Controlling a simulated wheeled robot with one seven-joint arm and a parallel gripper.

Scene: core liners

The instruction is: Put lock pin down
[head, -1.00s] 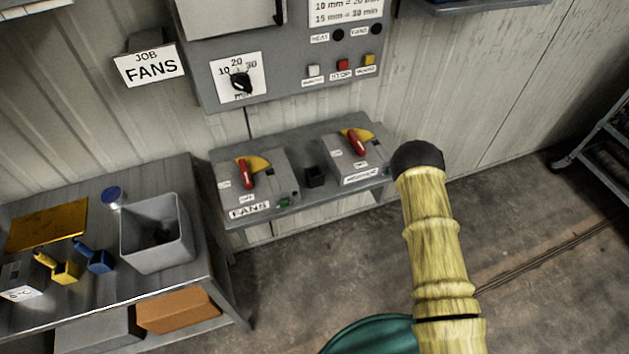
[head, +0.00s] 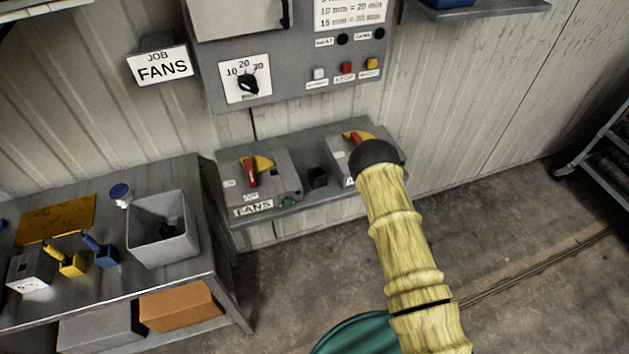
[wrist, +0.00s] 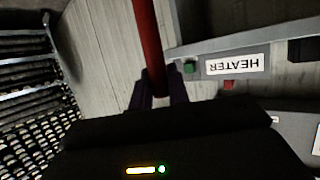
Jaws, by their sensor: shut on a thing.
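My gripper (wrist: 158,90) is shut on a red rod (wrist: 148,40), which I take to be the lock pin. The rod runs up out of the top of the wrist view, and its other end is hidden between the fingers. In the head view my arm hides the gripper and the pin. The heater switch box (head: 340,158) is partly covered by my arm. Its HEATER label (wrist: 233,66) shows upside down in the wrist view, right of the fingers, with a green part (wrist: 190,67) beside it.
The FANS switch box (head: 262,180) has a red lever, with a small black holder (head: 317,177) to its right. A grey bin (head: 163,250) and yellow and blue tools stand on the left bench (head: 190,280). A control panel (head: 290,90) hangs above.

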